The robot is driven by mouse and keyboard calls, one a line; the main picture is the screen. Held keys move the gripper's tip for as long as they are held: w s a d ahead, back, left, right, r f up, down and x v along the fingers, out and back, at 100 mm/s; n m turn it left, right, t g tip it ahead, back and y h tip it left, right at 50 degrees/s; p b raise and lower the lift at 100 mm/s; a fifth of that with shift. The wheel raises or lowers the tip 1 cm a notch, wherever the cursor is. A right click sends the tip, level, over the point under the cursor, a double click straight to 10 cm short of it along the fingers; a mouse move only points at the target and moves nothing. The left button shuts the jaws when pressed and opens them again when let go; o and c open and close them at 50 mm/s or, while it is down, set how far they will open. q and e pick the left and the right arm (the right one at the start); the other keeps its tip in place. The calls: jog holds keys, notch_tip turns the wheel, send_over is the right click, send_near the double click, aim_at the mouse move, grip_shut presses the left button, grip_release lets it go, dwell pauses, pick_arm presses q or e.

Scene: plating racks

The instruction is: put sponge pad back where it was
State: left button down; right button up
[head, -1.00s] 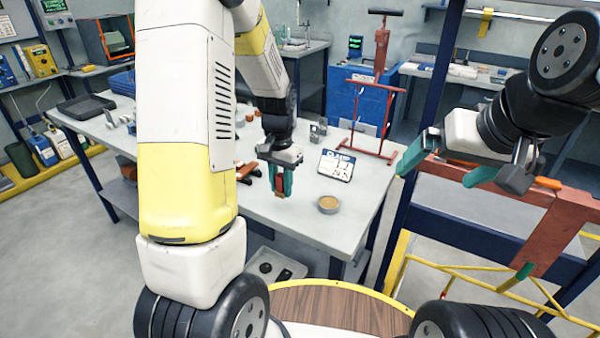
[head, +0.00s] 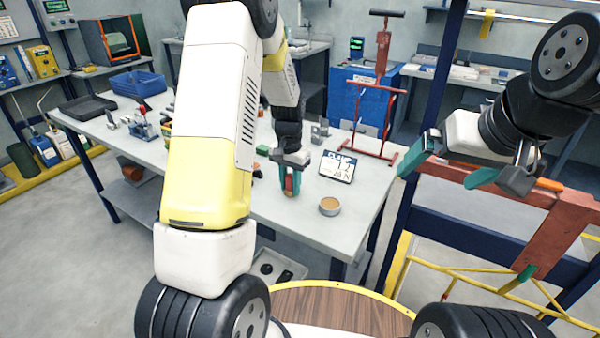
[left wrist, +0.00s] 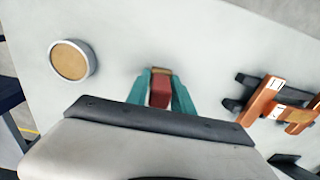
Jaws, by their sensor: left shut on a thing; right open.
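My left gripper (head: 291,184) is shut on a small dark red block with a tan end, which looks like the sponge pad (left wrist: 160,92). In the left wrist view the block sits between the teal fingers, over the pale table. In the head view the gripper points down above the table, left of a round grey tin with a tan top (head: 329,206); the tin also shows in the left wrist view (left wrist: 72,60). Whether the block touches the table I cannot tell. My right gripper (head: 437,176) is open and empty at the right, by a red frame.
The table (head: 300,228) also holds a small printed sign (head: 338,166) and a red stand (head: 377,130). Orange-and-black tools (left wrist: 282,104) lie right of the block in the left wrist view. A blue bin (head: 138,83) stands at the far left. Bare tabletop surrounds the tin.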

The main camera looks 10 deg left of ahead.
aim_at(290, 175)
pick_arm(q)
jog(key=c, duration=1.1)
grip_release()
jog(key=shift+f, duration=0.15)
notch_tip(290, 175, up, 12)
jog(key=s+r+n+t+h, duration=0.2)
jog(key=s+r+t, duration=0.1)
jog(key=s+r, duration=0.9)
jog(key=s+d+r+n+t, duration=0.1)
jog(key=s+d+t, duration=0.1)
jog(key=s, duration=1)
jog(key=shift+s+r+t, duration=0.15)
jog(key=shift+r+t, duration=0.25)
jog(key=shift+t, duration=0.2)
jog(key=shift+d, duration=0.1)
